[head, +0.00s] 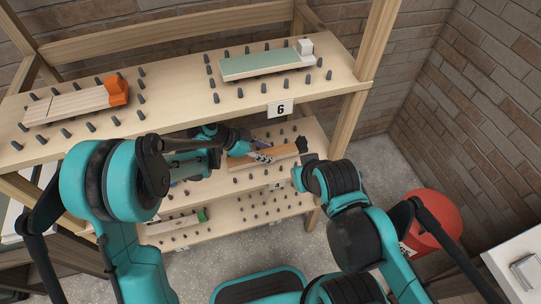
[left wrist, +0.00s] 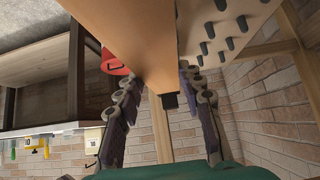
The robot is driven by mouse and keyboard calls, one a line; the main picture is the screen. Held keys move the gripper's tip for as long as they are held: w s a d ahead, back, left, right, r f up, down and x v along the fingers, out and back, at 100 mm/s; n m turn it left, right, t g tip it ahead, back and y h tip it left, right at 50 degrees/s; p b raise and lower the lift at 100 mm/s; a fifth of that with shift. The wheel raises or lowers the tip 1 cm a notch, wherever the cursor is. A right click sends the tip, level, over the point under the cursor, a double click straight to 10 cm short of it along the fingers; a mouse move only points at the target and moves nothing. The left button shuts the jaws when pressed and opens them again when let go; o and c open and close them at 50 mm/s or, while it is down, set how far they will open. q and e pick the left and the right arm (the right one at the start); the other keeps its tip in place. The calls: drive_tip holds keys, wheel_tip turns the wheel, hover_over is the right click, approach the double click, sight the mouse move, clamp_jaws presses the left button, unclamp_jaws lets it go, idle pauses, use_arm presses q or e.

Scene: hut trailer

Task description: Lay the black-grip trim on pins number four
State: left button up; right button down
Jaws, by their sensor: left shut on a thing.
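The trim (head: 280,152) is an orange-brown board with a black grip (head: 302,145) at its right end. It is over the middle shelf (head: 310,167), whose front edge bears a number 4 label (head: 278,186). Pins stand behind and in front of the board; whether it touches them I cannot tell. My left gripper (head: 262,157) is shut on the board left of the black grip. In the left wrist view the board (left wrist: 145,40) runs between the two fingers (left wrist: 165,100). My right gripper (head: 298,176) is right of the label, mostly hidden by its arm, its jaws unclear.
The top shelf above, labelled 6 (head: 281,109), holds a green board with a white grip (head: 265,64) and a pale board with an orange grip (head: 75,102). A lower shelf has bare pins and a green-ended piece (head: 175,223). A red round object (head: 436,215) stands right.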

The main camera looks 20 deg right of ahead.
use_arm(q)
drive_tip(key=shift+d, duration=0.3)
drive_tip(key=f+b, duration=0.1)
drive_tip(key=d+f+b, duration=0.1)
drive_tip(key=f, duration=0.1)
drive_tip(key=shift+f, duration=0.35)
drive_tip(key=shift+r, duration=0.1)
drive_tip(key=o, duration=1.2)
